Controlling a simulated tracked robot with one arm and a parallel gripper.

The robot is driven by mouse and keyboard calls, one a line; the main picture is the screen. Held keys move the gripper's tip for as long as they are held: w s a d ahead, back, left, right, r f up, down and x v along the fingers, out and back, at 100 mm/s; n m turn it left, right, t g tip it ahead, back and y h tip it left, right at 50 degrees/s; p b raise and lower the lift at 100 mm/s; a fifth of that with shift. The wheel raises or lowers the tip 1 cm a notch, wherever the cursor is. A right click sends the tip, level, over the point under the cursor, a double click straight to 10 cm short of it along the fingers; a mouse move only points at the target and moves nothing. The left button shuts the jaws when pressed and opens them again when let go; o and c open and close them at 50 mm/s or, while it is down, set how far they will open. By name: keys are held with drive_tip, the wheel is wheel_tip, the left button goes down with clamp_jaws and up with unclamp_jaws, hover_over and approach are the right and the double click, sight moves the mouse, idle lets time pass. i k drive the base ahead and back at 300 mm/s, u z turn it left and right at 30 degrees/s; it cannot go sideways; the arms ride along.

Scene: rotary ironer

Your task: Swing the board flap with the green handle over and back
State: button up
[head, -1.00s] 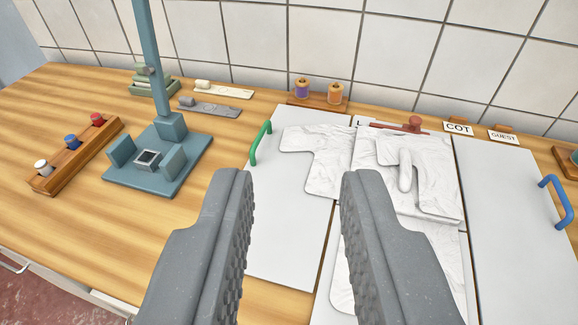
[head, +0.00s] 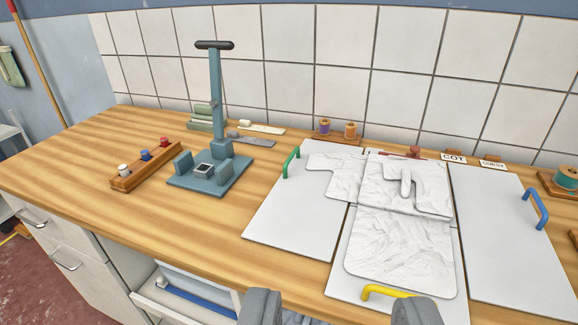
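The board flap (head: 285,225) is a flat white panel on the left of the folding board. Its green handle (head: 291,162) stands on its left edge, towards the back. A white cloth (head: 400,248) lies mostly on the middle panel, and one part of it (head: 333,178) lies over the flap's back right. The flap lies flat on the table. My gripper (head: 340,314) is at the bottom edge of the head view, in front of the board. Only its fingertips show; they are wide apart with nothing between them, well away from the green handle.
The middle panel has a yellow handle (head: 385,292) at its front; the right panel (head: 505,245) has a blue handle (head: 536,208). A teal press stand (head: 210,172) and a wooden spool rack (head: 145,165) stand left. Table room left of the flap is clear.

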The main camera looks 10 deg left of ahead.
sight(297, 217)
drive_tip(key=u, duration=0.2)
drive_tip(key=i, duration=1.15)
drive_tip(key=z, duration=0.1)
